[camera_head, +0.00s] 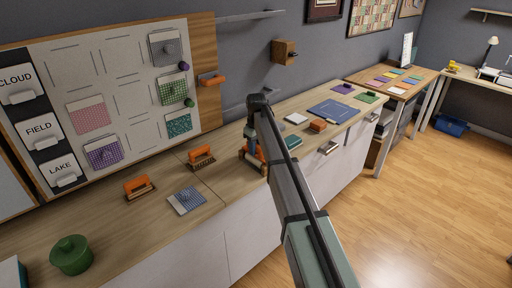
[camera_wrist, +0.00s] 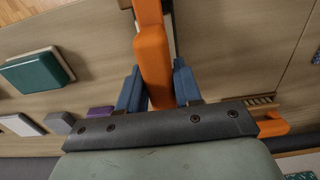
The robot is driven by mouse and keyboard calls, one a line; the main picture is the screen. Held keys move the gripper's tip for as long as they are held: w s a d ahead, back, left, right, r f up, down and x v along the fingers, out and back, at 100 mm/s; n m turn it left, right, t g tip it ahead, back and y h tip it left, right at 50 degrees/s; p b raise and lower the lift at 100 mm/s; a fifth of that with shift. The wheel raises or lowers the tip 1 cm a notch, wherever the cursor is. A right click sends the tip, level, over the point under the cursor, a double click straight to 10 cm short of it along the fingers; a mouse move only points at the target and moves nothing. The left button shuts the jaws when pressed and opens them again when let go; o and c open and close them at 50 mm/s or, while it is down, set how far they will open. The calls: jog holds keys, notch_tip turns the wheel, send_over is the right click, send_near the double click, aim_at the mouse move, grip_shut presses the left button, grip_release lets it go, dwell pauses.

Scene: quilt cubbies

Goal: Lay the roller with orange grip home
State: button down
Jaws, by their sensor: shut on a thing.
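My gripper (camera_head: 251,140) is low over the wooden counter (camera_head: 228,190), right of the board. It is shut on the orange grip of the roller (camera_head: 260,154); the roller's lower part is close to the counter top, and I cannot tell whether it touches. In the wrist view the orange grip of the roller (camera_wrist: 153,62) lies between the two blue fingers of my gripper (camera_wrist: 157,85). The roller's far end runs out of the top of that view. My arm hides part of the counter behind it.
Two orange-handled tools, one nearer (camera_head: 139,187) and one farther (camera_head: 201,157), stand left of my gripper. A blue patterned block (camera_head: 187,200) and a green pot (camera_head: 71,254) are on the counter. An orange-handled thing (camera_head: 212,80) sits at the wall. A blue mat (camera_head: 333,110) lies right.

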jog(key=shift+f, duration=0.2)
jog(key=c, duration=0.7)
grip_release()
notch_tip(320, 180, up, 14)
jog(key=shift+f, duration=0.1)
